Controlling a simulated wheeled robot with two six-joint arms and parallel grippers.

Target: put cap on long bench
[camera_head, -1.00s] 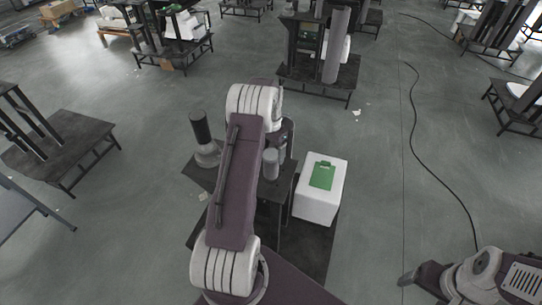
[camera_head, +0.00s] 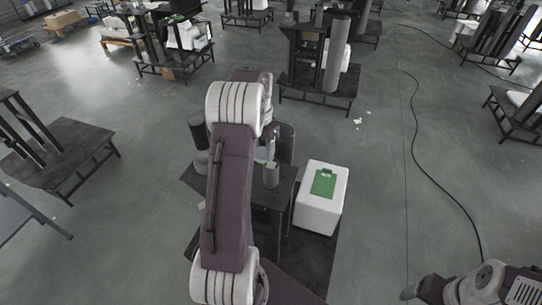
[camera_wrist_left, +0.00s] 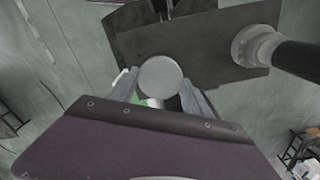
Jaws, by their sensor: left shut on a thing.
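The cap (camera_wrist_left: 160,77), a light grey piece with a round flat top, sits between the two fingers of my left gripper (camera_wrist_left: 163,100) in the left wrist view. The gripper is shut on it. In the head view a small grey cylinder (camera_head: 271,176), which looks like the cap, shows just below the left gripper (camera_head: 268,150), over or on a dark tabletop (camera_head: 284,188). I cannot tell whether it touches that top. My left arm hides part of the top. Which dark surface is the long bench is unclear. My right gripper (camera_head: 408,292) is at the lower right, its fingers unclear.
A dark post on a grey flared base (camera_head: 198,135) stands left of my arm. A white box with a green label (camera_head: 321,205) stands right of the tabletop. Dark low benches (camera_head: 60,150) stand around. Open floor and a black cable (camera_head: 430,165) lie right.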

